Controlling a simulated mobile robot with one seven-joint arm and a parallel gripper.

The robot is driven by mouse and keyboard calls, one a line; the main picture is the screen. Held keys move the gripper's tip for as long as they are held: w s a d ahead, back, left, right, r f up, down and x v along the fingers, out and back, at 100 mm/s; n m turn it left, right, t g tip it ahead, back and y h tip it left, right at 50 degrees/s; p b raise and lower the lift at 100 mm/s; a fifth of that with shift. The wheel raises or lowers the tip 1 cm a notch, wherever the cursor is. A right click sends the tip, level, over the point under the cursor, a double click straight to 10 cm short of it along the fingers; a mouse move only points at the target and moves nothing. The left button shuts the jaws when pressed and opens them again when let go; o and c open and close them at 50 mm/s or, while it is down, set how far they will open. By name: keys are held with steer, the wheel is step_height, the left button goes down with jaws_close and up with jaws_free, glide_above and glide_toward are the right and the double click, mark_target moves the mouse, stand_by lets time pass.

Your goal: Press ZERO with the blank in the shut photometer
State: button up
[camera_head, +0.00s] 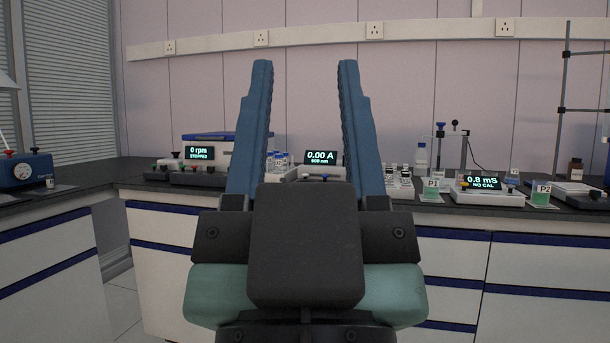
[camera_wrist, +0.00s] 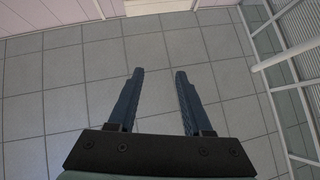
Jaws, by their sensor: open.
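The photometer (camera_head: 322,158) stands on the bench straight ahead in the head view, seen between my fingers. Its display reads 0.00 A and 600 nm. Its lower body is largely hidden behind my gripper, so I cannot make out the ZERO button, the lid or the blank. My gripper (camera_head: 305,75) is open and empty, its two blue fingers well apart and pointing up in the picture, still short of the bench. In the wrist view my gripper (camera_wrist: 158,72) is also open, with only floor tiles beyond it.
To the right are small vials (camera_head: 398,177), a P1 pot (camera_head: 431,190), a conductivity meter (camera_head: 483,183) reading 0.8 mS, NO CAL, and a P2 pot (camera_head: 541,193). Floor (camera_wrist: 60,90) is clear.

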steer(key=shift+w, duration=0.1)
steer(key=shift+c, duration=0.9)
jaws_close()
stand_by(0.7)
